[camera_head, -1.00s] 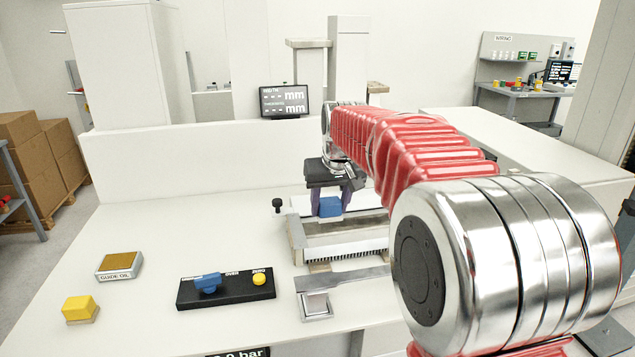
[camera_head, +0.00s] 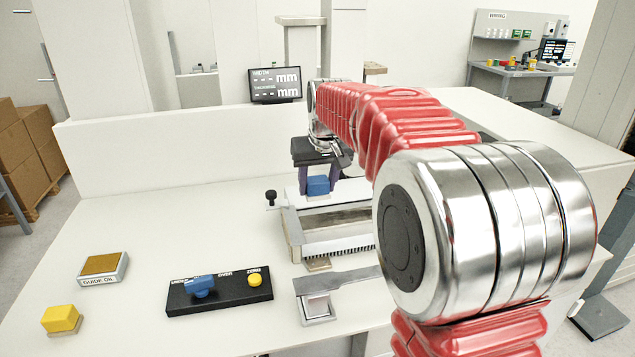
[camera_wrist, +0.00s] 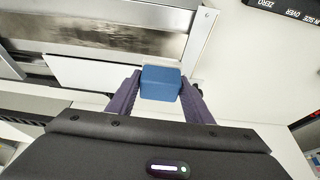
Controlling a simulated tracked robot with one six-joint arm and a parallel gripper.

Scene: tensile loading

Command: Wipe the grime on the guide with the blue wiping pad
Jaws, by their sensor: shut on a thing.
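My gripper (camera_head: 318,184) is shut on the blue wiping pad (camera_head: 318,187). In the wrist view the pad (camera_wrist: 160,83) sits between the two purple fingertips (camera_wrist: 160,92). The guide (camera_head: 335,228) is a light metal frame with a flat bed on the bench. In the wrist view the guide's bed (camera_wrist: 95,30) shows dark, smeary grime (camera_wrist: 140,40) along it. The pad is over or beside the guide's far edge, next to the white strip; I cannot tell whether it touches.
A black control box (camera_head: 225,292) with a blue lever and yellow button stands to the left front. A guide oil pad (camera_head: 103,268), a yellow block (camera_head: 61,319) and a flat metal piece (camera_head: 318,307) lie on the bench. A black knob (camera_head: 271,197) sticks up beside the guide.

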